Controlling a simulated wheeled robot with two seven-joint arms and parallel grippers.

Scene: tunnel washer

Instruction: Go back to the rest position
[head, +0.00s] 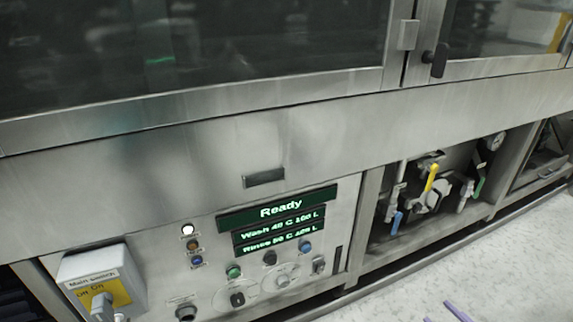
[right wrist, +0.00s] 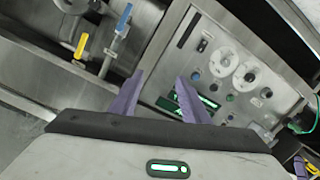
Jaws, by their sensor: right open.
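My right gripper (head: 445,314) shows at the bottom edge of the head view, only as purple fingertips over the pale floor. In the right wrist view its two purple fingers (right wrist: 158,98) are spread apart with nothing between them, so it is open and empty. They stand in front of the washer's lower front, apart from the valves as far as I can see. My left gripper does not show in the head view. A purple piece at the right wrist view's lower right edge may be part of it, but it is cut off.
The washer's control panel (head: 338,216) has a display (head: 278,211) reading "Ready", with buttons and knobs below. A main switch box (head: 100,280) sticks out at left. Valves with yellow (head: 431,178) and blue (head: 397,223) handles sit in an open bay. The floor (head: 500,260) at right looks clear.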

